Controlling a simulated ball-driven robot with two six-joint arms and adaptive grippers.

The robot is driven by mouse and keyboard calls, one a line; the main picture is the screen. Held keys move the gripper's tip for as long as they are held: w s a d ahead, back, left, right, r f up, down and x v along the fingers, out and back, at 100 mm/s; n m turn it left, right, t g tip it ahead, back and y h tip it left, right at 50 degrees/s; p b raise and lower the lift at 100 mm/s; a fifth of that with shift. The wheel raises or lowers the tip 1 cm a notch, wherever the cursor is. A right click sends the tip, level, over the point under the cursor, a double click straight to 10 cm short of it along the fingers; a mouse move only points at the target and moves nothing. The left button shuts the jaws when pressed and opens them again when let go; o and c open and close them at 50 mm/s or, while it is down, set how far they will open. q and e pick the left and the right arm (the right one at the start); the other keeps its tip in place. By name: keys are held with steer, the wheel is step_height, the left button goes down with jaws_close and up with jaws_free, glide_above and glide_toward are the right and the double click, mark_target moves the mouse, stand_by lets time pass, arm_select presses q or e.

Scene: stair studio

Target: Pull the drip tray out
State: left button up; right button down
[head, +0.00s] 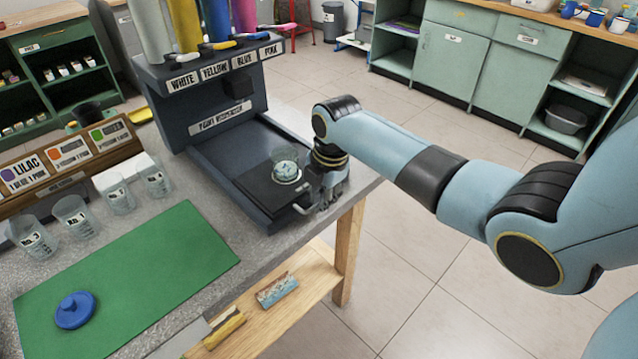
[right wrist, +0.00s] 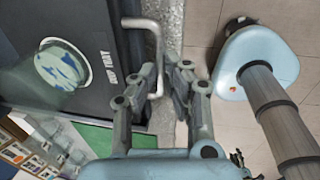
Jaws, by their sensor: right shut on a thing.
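The dark drip tray (head: 254,190) sits at the front of the paint dispenser (head: 215,85), partly over the dispenser's low base. A clear cup (head: 284,162) with blue marks stands on it. In the right wrist view the tray (right wrist: 95,105) shows its "DRIP TRAY" label, its bent grey metal handle (right wrist: 158,45) and the cup (right wrist: 61,66). My right gripper (head: 318,203) is at the tray's front edge, shut on the handle. In the right wrist view its fingers (right wrist: 166,78) lie on both sides of the handle bar. My left gripper is not in view.
A green mat (head: 140,270) with a blue lid (head: 75,310) lies on the counter, left of the tray. Several numbered cups (head: 72,215) stand behind it. A wooden shelf (head: 300,265) is below the counter edge. Open tiled floor lies to the right.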

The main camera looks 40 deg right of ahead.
steer(key=c, duration=1.4)
jaws_free()
steer(key=shift+w, duration=0.1)
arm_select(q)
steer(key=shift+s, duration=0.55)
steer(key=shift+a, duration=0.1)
arm_select(e)
steer(key=shift+r, duration=0.15)
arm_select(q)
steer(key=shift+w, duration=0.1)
arm_select(e)
step_height(320, 180, up, 12)
steer(key=s, duration=0.2)
steer(key=shift+f, duration=0.2)
steer(key=shift+d, duration=0.1)
